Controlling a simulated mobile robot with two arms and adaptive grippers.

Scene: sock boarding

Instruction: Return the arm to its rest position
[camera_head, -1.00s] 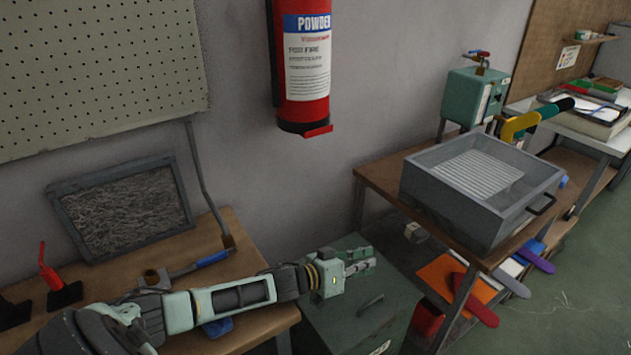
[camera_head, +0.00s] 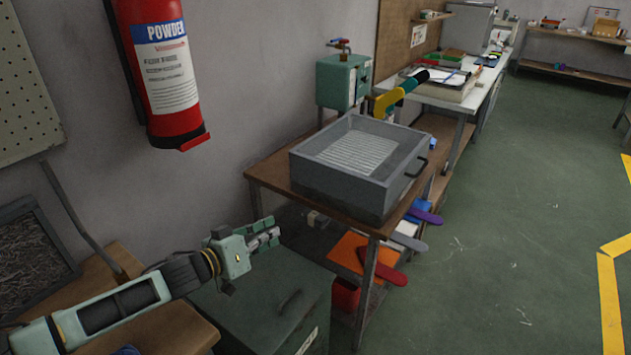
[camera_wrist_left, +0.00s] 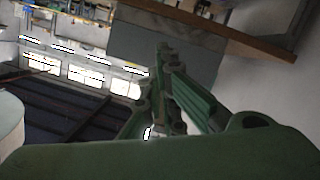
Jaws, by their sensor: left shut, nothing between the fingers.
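My left arm reaches in from the lower left in the head view. Its gripper (camera_head: 268,235) is shut and empty, held in the air above a green box (camera_head: 285,310) and left of the table with the grey tray. In the left wrist view the green gripper fingers (camera_wrist_left: 162,60) run together to a closed tip, with nothing between them. My right gripper does not show in either view.
A wooden table (camera_head: 268,180) bears a grey metal tray (camera_head: 330,182) and a green box-shaped machine (camera_head: 342,82). Colored boards, one of them orange (camera_head: 350,255), lie on its lower shelf. A fire extinguisher (camera_head: 165,75) hangs on the wall. Green floor (camera_head: 490,250) is clear at right.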

